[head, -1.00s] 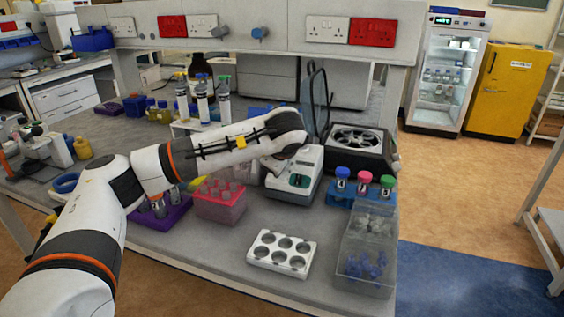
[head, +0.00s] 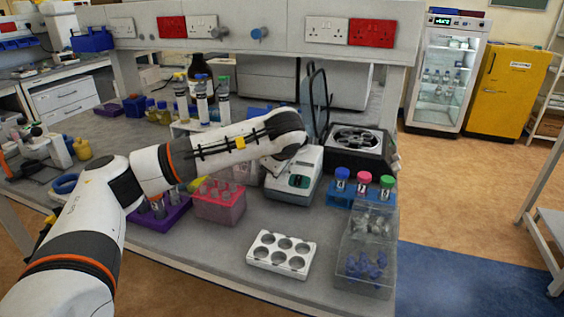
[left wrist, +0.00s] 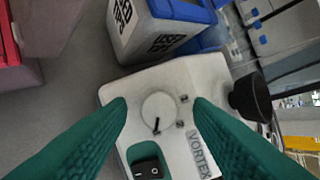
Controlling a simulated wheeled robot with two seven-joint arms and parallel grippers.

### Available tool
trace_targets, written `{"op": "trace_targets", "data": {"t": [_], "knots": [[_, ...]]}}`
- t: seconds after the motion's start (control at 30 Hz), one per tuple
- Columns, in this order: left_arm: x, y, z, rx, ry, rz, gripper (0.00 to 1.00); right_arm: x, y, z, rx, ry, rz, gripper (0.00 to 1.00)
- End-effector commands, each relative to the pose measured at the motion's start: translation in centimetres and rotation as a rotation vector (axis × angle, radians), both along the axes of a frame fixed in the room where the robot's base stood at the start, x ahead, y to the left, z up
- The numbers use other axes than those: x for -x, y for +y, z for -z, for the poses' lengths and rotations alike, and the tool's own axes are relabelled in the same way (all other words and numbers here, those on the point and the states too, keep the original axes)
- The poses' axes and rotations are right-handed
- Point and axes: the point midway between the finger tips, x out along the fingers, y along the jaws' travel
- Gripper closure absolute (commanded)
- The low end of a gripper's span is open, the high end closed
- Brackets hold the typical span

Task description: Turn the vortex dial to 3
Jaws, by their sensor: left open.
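The white vortex mixer (head: 294,183) stands on the bench near the middle of the head view, in front of the open centrifuge. In the left wrist view its body (left wrist: 190,75) carries a round white dial (left wrist: 158,108) with a dark pointer mark at its lower edge. Small numbers sit to the right of the dial, too blurred to read surely. A black rocker switch (left wrist: 147,170) and the word VORTEX are below. My left gripper (left wrist: 159,104) is open, its green fingers on either side of the dial, apart from it. In the head view my arm hides the dial.
Tubes with blue, pink and green caps stand in a blue rack (head: 343,197) right of the mixer. The open centrifuge (head: 345,155) is behind. A pink rack (head: 220,207), a white tray with holes (head: 281,270) and a clear bin (head: 364,290) are in front.

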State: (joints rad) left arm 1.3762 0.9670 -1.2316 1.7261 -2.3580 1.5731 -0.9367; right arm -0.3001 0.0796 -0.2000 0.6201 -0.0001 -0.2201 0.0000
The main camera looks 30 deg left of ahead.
Motion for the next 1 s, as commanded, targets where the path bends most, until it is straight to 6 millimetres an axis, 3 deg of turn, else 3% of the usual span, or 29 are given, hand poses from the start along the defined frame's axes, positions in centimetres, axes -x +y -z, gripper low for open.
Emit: {"op": "trace_targets", "data": {"t": [0.6,1.0], "knots": [[5.7,-4.2,-8.1,0.000,-0.003,0.003,0.53,0.0,0.0,0.8,0.000,0.000,0.000,1.00],[6.4,-4.6,-8.8,0.000,0.001,0.001,0.53,0.0,0.0,0.8,0.000,0.000,0.000,1.00]]}}
